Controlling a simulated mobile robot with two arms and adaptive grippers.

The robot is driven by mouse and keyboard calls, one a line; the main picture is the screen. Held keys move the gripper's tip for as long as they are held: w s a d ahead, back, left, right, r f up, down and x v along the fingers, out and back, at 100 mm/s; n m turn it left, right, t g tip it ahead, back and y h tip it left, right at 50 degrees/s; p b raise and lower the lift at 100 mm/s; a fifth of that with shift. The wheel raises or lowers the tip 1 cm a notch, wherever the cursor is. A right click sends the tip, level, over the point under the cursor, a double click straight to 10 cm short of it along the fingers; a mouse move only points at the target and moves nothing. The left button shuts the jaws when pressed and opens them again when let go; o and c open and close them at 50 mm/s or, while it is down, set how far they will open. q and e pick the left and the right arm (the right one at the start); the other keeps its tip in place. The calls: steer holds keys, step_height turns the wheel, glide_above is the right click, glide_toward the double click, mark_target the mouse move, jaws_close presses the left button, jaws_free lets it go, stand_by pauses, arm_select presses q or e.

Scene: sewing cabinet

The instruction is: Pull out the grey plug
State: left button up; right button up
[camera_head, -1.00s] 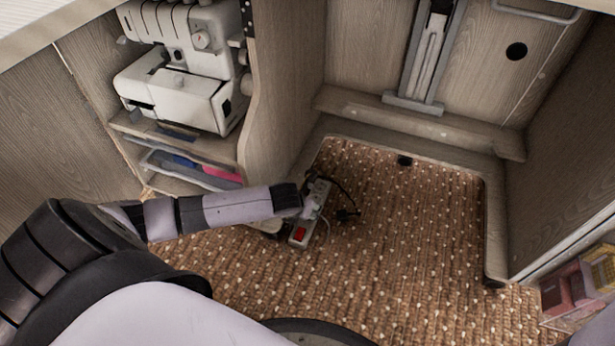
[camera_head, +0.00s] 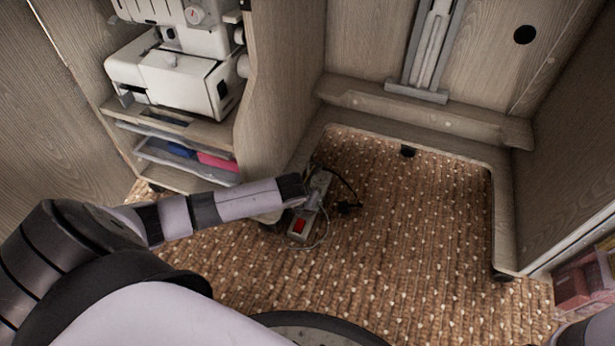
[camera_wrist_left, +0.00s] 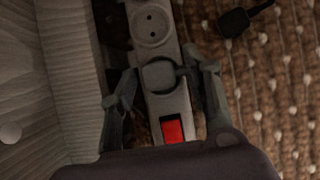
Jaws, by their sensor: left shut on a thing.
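The power strip (camera_head: 298,228) lies on the carpet in the head view, with a red switch at its near end. In the left wrist view, the grey plug (camera_wrist_left: 160,75) sits on the strip between an empty round socket and the red switch. My left gripper (camera_wrist_left: 160,72) has one finger on each side of the plug and is shut on it. In the head view my left gripper (camera_head: 313,196) is over the strip and partly hides it. Whether the plug is still seated in its socket, I cannot tell. My right gripper is out of view.
A black plug (camera_head: 347,207) on a dark cable lies on the carpet right of the strip. The cabinet side panel (camera_head: 280,100) rises behind, with a sewing machine (camera_head: 175,75) on the left shelf. Open carpet (camera_head: 420,240) lies to the right.

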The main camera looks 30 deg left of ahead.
arm_select(q)
steer(key=shift+s+a+f, duration=0.1)
steer(key=shift+a, duration=0.15)
steer(key=c, duration=0.8)
steer(key=o, duration=1.1)
